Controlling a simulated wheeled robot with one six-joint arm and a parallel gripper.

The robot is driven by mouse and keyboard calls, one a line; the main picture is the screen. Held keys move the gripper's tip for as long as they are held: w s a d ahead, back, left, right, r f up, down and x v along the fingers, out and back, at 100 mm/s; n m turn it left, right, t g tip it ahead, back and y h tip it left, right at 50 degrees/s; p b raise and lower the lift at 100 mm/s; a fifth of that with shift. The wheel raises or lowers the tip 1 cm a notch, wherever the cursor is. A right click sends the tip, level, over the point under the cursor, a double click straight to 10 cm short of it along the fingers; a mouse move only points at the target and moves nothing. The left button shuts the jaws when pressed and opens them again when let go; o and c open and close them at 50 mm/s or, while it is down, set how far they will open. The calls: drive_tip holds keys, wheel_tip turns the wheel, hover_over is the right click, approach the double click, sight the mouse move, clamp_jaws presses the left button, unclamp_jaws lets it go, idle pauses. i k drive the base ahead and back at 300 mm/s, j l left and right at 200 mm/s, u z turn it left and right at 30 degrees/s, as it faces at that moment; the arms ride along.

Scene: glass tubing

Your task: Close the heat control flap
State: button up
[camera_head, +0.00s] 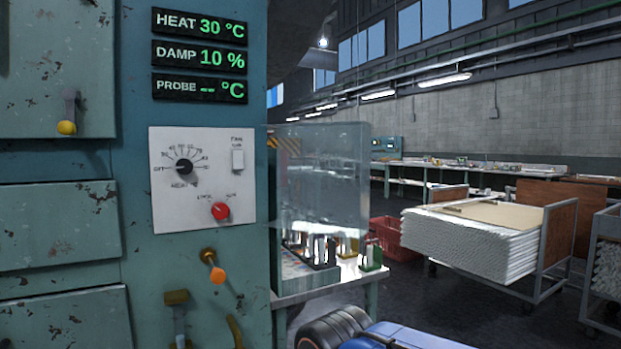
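The heat control flap (325,180) is a clear, see-through panel. It stands open, sticking out to the right from the right edge of the teal cabinet (135,240). The white heat control panel (200,205) on the cabinet front is uncovered. It carries a black heat dial (184,167), a white switch (238,160) and a red knob (220,211). My gripper is not in view. Part of what looks like my arm, blue and black, shows at the bottom edge, below the flap.
An orange-tipped lever (216,273) and a brass-coloured handle (177,298) stick out below the panel. A bench (315,287) with small items stands behind the flap. A cart of white tubing (475,240) stands on the right. Dark floor lies between.

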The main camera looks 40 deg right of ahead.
sight(364, 230)
drive_tip(key=l+u, duration=0.2)
drive_tip(key=l, duration=0.35)
drive_tip(key=l+u, duration=0.2)
drive_tip(key=l, duration=0.35)
drive_tip(key=l+u, duration=0.25)
drive_tip(key=l, duration=0.3)
drive_tip(key=l+u, duration=0.2)
drive_tip(key=l, duration=0.3)
drive_tip(key=k+l+u, duration=0.2)
drive_tip(key=l, duration=0.3)
drive_tip(key=k+l+u, duration=0.1)
drive_tip(key=l, duration=0.35)
drive_tip(key=k+l+u, duration=0.15)
drive_tip(key=l, duration=0.3)
drive_tip(key=k+l+u, duration=0.1)
drive_tip(key=l, duration=0.3)
drive_tip(key=k+l+u, duration=0.15)
drive_tip(key=l, duration=0.3)
drive_tip(key=k+l+u, duration=0.1)
drive_tip(key=l, duration=0.3)
drive_tip(key=k, duration=0.7)
